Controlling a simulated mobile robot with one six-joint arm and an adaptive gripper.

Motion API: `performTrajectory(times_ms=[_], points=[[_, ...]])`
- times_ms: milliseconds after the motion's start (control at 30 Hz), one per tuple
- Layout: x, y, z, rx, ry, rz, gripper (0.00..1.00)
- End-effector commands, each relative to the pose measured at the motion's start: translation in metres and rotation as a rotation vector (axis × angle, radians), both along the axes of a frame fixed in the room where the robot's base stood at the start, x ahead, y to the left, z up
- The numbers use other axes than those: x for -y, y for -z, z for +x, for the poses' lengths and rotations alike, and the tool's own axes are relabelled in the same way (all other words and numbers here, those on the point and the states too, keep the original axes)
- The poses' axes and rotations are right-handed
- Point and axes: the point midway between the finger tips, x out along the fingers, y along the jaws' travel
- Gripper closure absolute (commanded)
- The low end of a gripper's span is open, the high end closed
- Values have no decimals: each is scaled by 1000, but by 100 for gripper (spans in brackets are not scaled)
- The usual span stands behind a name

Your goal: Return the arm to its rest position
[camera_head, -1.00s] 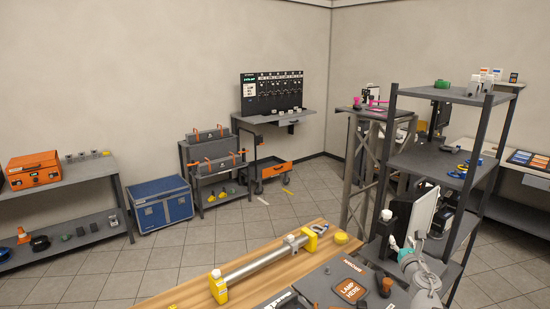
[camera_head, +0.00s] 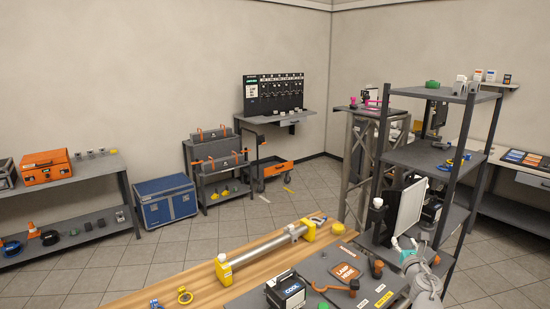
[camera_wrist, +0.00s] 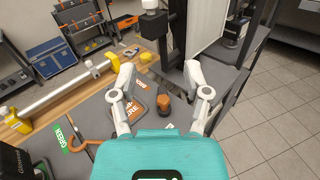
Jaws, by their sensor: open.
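My gripper (camera_head: 406,243) is at the lower right of the head view, with teal and white parts, above the right end of the workbench and near the dark shelf rack. In the wrist view, my gripper (camera_wrist: 160,72) has its two white fingers spread wide apart with nothing between them. My arm (camera_head: 426,283) runs down out of the picture at the lower right.
The workbench (camera_head: 140,295) holds a tube in yellow clamps (camera_head: 262,245), a black COOL box (camera_head: 286,292) and an orange wrench (camera_head: 335,287). A shelf rack (camera_head: 465,140) and white panel (camera_head: 411,208) stand close to my gripper. Tiled floor (camera_wrist: 272,130) is open at right.

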Motion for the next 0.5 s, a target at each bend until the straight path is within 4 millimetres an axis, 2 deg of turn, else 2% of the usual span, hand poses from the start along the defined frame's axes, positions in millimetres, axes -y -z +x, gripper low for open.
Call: performTrajectory(times_ms=[267, 500], points=[[2, -2, 2, 37, 68, 148, 38], [6, -1, 1, 85, 163, 360, 38]])
